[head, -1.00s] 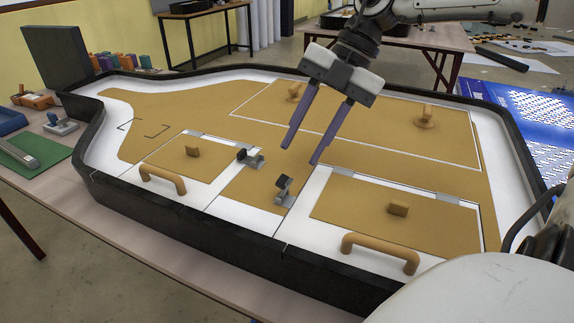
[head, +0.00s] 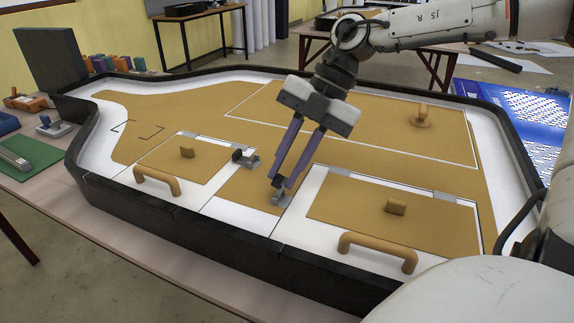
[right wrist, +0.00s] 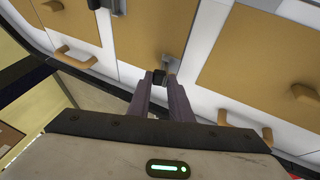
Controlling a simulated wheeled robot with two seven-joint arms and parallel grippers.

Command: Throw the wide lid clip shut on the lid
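The wide lid clip, a small grey metal latch with a dark tab, sits on the tan strip left of the wide lid. Its grey base shows in the head view (head: 278,198) and in the right wrist view (right wrist: 172,63). The wide lid (head: 370,222) is a flat tan panel lying down, with a small tan knob (head: 396,207). My right gripper (head: 281,182) reaches down to the clip from above. In the right wrist view its fingertips (right wrist: 161,80) are close together with the dark tab between them, and seem shut on it. My left gripper is out of view.
A second clip (head: 245,159) stands beside the smaller left lid (head: 200,165). Tan handles (head: 157,180) (head: 378,250) rise near the front. A raised black rim (head: 130,200) surrounds the board. Another knob (head: 422,116) stands at the back right.

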